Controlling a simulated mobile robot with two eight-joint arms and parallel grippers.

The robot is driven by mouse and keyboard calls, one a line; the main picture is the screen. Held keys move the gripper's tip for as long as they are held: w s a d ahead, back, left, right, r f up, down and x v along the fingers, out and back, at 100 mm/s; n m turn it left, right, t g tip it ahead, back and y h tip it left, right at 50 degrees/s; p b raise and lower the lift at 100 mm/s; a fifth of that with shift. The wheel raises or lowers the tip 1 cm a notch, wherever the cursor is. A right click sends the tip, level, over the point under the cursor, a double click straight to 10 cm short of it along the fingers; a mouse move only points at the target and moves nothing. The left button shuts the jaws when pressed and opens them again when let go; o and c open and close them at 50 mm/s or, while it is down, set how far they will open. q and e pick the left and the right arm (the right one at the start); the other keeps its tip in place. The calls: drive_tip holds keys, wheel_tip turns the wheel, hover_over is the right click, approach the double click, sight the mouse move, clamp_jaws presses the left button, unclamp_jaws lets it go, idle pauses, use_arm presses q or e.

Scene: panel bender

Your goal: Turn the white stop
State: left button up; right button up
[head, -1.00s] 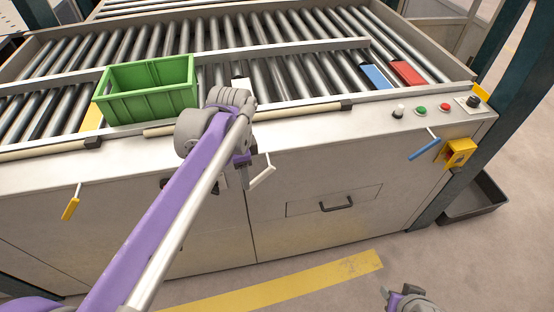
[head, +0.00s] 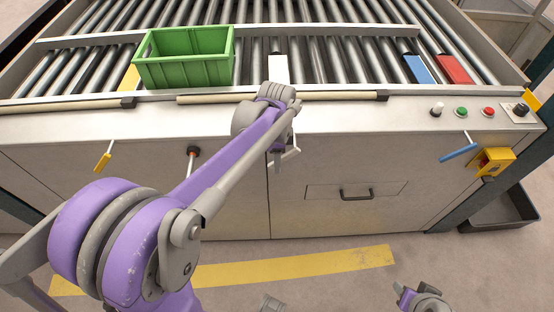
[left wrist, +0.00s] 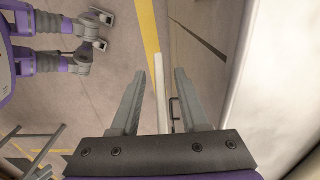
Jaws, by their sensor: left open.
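The white stop's lever (head: 288,157) hangs on the machine's front panel, just below the top edge. A white plate (head: 278,69) lies on the rollers above it. My left gripper (head: 281,160) is at the white lever, its fingers partly hidden by the arm. In the left wrist view its two fingers (left wrist: 155,103) are apart, and the white lever (left wrist: 162,90) shows as a pale bar between them. I cannot tell whether either finger touches it. My right gripper (head: 425,298) shows only in part at the bottom right; its jaws are unclear.
A yellow lever (head: 103,161) hangs to the left and a blue lever (head: 458,152) to the right. A green crate (head: 185,70) stands on the rollers. A dark drawer handle (head: 356,194) sticks out right of the gripper. Buttons (head: 461,112) line the top right.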

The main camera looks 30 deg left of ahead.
use_arm(q)
drive_tip(key=shift+f, duration=0.25)
clamp_jaws()
idle(1.4)
